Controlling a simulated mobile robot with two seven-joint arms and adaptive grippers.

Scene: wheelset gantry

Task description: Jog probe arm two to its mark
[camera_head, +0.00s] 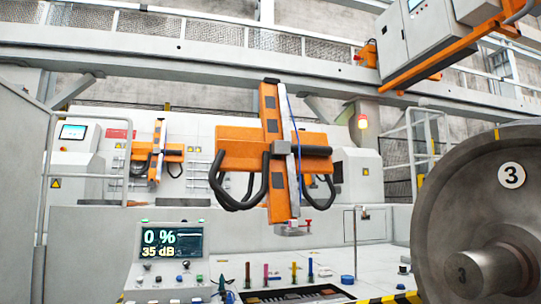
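A large orange probe arm (268,112) hangs upright in the middle, with black looped hoses at its sides and a small grey and red head at its lower end. A smaller orange probe arm (157,150) shows farther back at the left. I see no number on either, so I cannot tell which is arm two. The console display (171,242) reads 0 % and 35 dB. Below it are buttons and small levers, with a row of coloured upright levers (266,274) to the right. No mark for the arm can be made out. Neither gripper is in view.
A big grey wheel (480,215) with a number 3 tag fills the right side. A dark tray (293,295) lies at the console's front edge. A gantry beam (200,58) with railings crosses above.

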